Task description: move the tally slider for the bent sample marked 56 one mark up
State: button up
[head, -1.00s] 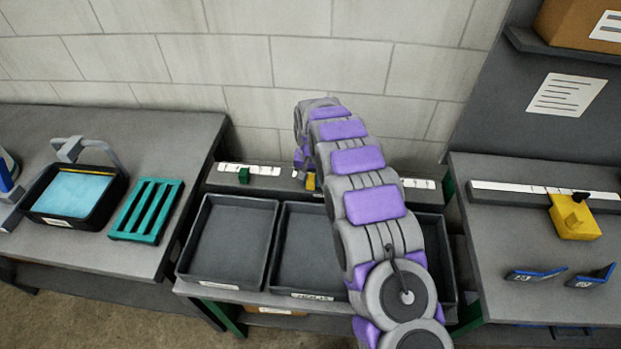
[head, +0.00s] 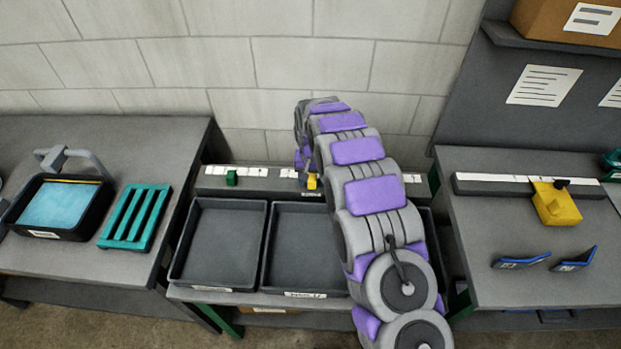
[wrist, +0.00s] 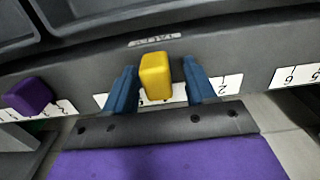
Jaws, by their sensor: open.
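A yellow slider block (wrist: 156,77) sits on a tally rail with a white numbered strip. My gripper (wrist: 158,68) is open, with one blue finger on each side of the block; I cannot tell whether either touches it. In the head view, the yellow slider (head: 312,181) is partly hidden by my arm. A green slider (head: 232,177) is farther left on the rail, and a purple slider (wrist: 29,96) shows in the wrist view. Two blue bent samples (head: 522,260) (head: 574,260) lie on the right table; their marks are too small to read.
Dark bins (head: 217,203) stand in front of the rail. The left table holds a black tray (head: 97,210) of blue material and a green slotted rack (head: 135,216).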

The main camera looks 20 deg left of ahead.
aim_at(312, 177)
notch_tip(312, 177, up, 17)
jog(key=p, duration=0.2)
jog(key=shift+p, duration=0.4)
jog(key=shift+r, duration=0.15)
jog(key=s+d+r+m, duration=0.1)
jog(key=s+d+r, duration=0.35)
jog(key=d, duration=0.35)
jog(key=s+d+r+g, duration=0.1)
jog(key=s+d+r, duration=0.3)
jog(key=s+d, duration=0.25)
jog(key=s+d+r+m, duration=0.1)
jog(key=s+d+r, duration=0.35)
jog(key=d, duration=0.35)
jog(key=s+d+f, duration=0.1)
jog(key=s+d, duration=0.2)
jog(key=s, duration=0.6)
jog(key=s+d+f, duration=0.1)
jog(key=s+d, duration=0.2)
jog(key=s, duration=0.6)
jog(key=s+d+f, duration=0.1)
jog(key=s+d, duration=0.3)
jog(key=s, duration=0.5)
jog(key=shift+s+f+m+g, duration=0.3)
jog(key=shift+m+g, duration=0.1)
jog(key=shift+c, duration=0.4)
